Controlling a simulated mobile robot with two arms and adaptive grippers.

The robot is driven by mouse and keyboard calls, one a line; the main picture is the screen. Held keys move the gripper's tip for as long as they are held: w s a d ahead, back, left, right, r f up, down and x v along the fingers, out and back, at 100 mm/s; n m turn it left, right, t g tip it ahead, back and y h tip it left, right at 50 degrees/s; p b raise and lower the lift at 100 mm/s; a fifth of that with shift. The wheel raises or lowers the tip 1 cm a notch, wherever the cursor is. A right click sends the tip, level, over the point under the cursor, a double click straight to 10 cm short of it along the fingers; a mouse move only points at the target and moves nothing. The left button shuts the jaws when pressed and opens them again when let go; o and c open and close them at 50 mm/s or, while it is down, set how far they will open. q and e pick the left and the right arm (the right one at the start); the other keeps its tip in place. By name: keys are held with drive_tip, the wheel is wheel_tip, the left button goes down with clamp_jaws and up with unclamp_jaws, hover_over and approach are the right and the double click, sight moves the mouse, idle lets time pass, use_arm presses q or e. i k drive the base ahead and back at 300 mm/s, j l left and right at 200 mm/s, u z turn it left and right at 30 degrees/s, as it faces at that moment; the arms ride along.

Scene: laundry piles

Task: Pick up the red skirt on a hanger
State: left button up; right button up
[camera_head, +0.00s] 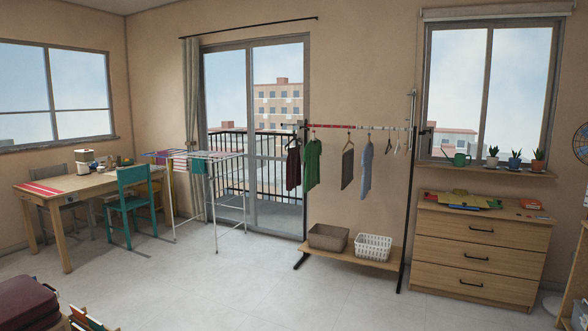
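A clothes rack (407,215) stands right of the balcony door. A dark maroon garment (293,168) hangs at its left end, and I cannot tell whether it is a skirt. A green shirt (312,165), a grey-brown garment (347,170) and a blue-grey garment (366,172) hang to its right. A few empty hangers (397,146) hang at the right end. No clearly red skirt shows. Neither of my grippers is in view.
A drying rack (243,180) with cloths stands before the balcony door. A teal chair (131,203) and table (48,188) are at left. A brown basket (328,237) and white basket (373,247) sit on the rack's shelf. A dresser (477,250) stands right. The middle floor is clear.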

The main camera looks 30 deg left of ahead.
sight(293, 163)
drive_tip(key=z, duration=3.05)
drive_tip(key=u, duration=3.95)
drive_tip(key=i+l+z, duration=0.1)
drive_tip(key=i+z, duration=0.2)
drive_tip(key=i, duration=0.55)
drive_tip(key=i+j+z, duration=0.15)
drive_tip(key=i+z, duration=0.15)
drive_tip(key=i, duration=0.6)
